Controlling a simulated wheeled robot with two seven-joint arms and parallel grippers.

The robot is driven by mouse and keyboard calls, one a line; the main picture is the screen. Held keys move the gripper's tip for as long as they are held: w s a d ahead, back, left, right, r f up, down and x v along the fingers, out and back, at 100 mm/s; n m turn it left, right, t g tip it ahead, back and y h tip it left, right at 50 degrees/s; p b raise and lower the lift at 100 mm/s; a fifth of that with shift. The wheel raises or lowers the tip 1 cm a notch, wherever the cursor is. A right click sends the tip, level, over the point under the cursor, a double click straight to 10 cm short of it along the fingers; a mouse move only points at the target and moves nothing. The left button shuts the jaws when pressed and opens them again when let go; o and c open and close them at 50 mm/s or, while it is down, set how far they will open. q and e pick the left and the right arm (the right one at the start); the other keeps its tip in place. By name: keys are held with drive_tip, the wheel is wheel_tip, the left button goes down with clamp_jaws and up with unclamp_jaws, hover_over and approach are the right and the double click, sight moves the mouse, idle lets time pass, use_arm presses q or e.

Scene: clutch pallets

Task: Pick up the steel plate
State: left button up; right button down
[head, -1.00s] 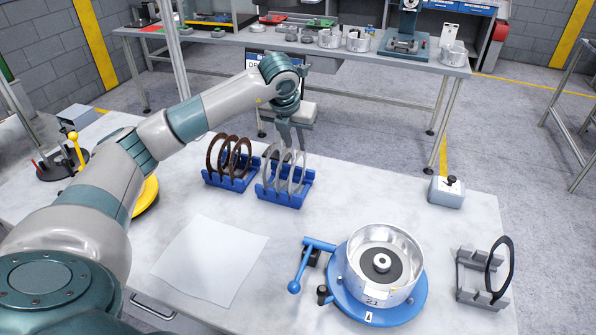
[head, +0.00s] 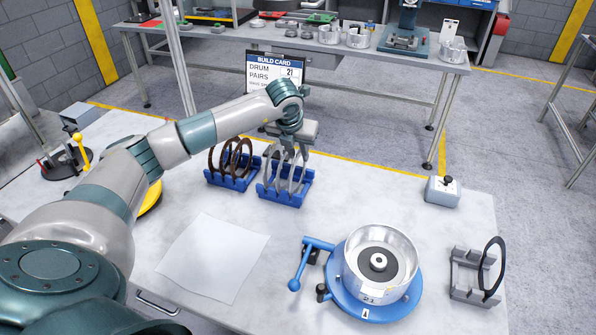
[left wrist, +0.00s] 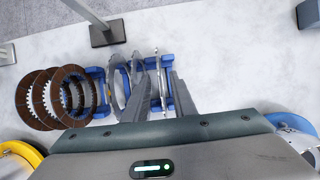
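Several grey steel plates (head: 273,176) stand upright in a blue rack (head: 285,198) on the table. The steel plates (left wrist: 119,88) also show nearly edge-on in the left wrist view. My left gripper (head: 292,156) is down at the top of these plates. In the left wrist view, the fingers of my left gripper (left wrist: 160,80) are apart, with the rightmost steel plate seen edge-on between them. I cannot tell whether either finger touches it. My right gripper is not in view.
Brown friction plates (head: 232,158) stand in another blue rack (head: 232,181) just left. A silver drum (head: 381,290) sits on a blue turntable fixture with a lever. A black ring (head: 492,268) stands in a grey holder at right. A white sheet (head: 212,258) lies on clear table.

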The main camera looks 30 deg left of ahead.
use_arm(q)
clamp_jaws()
drive_tip(key=shift+r, duration=0.1)
idle(1.3)
